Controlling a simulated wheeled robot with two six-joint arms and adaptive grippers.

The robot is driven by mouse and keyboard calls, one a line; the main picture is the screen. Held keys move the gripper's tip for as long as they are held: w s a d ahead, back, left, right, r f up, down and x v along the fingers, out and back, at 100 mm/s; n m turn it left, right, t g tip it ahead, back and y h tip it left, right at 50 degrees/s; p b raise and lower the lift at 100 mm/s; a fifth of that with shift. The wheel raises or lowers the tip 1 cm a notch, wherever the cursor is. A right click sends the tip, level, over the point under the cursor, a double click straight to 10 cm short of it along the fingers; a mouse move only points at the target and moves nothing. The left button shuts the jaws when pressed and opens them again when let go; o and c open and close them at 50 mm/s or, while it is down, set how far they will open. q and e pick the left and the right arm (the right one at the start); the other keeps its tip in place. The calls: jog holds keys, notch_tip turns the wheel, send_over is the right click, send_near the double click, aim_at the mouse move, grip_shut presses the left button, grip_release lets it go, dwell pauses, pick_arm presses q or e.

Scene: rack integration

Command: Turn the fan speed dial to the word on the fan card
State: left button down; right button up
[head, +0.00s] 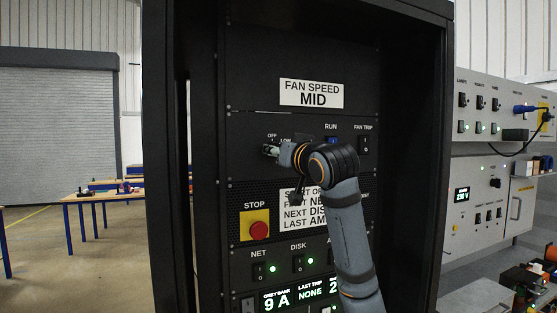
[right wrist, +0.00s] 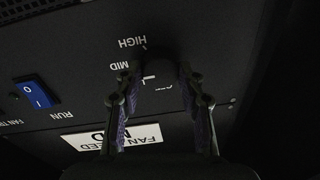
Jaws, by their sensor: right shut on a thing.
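The fan card (head: 311,94) on the black rack panel reads "FAN SPEED MID"; part of it shows upside down in the right wrist view (right wrist: 112,138). My right gripper (head: 270,150) is at the fan speed dial below the card and covers it in the head view. In the right wrist view my two right fingers (right wrist: 162,82) are on either side of the dark dial (right wrist: 163,62), shut on it. The words HIGH, MID and OFF show around the dial. The dial is too dark to tell which word it points to. My left gripper is not in view.
A blue RUN switch (head: 331,140) and a FAN TRIP switch (head: 365,144) sit right of the dial. Below are a red STOP button (head: 258,230) on yellow, a partly hidden text card (head: 294,222), and NET and DISK switches. The rack frame (head: 424,150) stands at the right.

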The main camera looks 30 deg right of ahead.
jog(key=shift+m+b, duration=0.55)
jog(key=shift+m, duration=0.45)
jog(key=o, duration=1.2)
jog(key=s, duration=0.4)
jog(key=s+a, duration=0.1)
jog(key=s, duration=0.2)
jog(key=s+a, duration=0.1)
jog(key=s, duration=0.3)
jog(key=shift+s+a+f, duration=0.15)
jog(key=shift+s+f, duration=0.2)
jog(key=shift+f, duration=0.05)
